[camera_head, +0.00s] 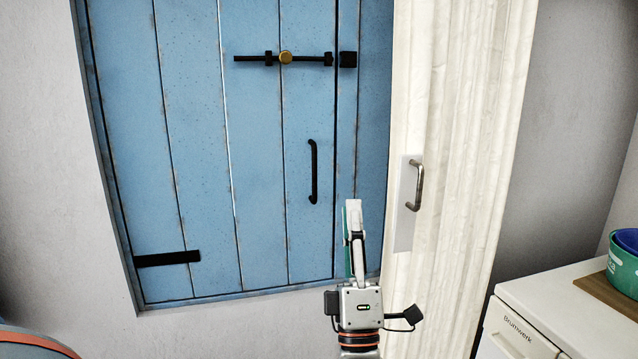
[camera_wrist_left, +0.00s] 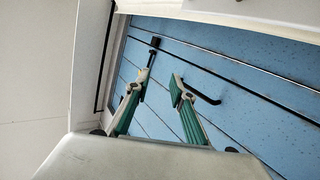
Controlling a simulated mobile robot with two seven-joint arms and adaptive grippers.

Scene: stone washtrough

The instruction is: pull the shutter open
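The blue plank shutter (camera_head: 190,130) is flush in the wall recess and looks closed. Its black upright handle (camera_head: 313,172) is near its right edge. Above it is a black bolt with a brass knob (camera_head: 286,57); a small gap shows between the bar's right end and the black keeper (camera_head: 347,59). My left gripper (camera_head: 353,205) appears right of and slightly below the handle in the head view. In the left wrist view its fingers (camera_wrist_left: 160,82) are apart with nothing between them. The handle (camera_wrist_left: 203,95) shows beside the right fingertip; contact cannot be told. My right gripper is not in view.
A pale, ridged curtain-like panel (camera_head: 460,120) hangs right of the shutter, with a metal handle (camera_head: 416,187) on a white plate, close to my left gripper. A white cabinet (camera_head: 575,300) stands at lower right, bearing a green bowl (camera_head: 622,266). Wall left of the shutter is bare.

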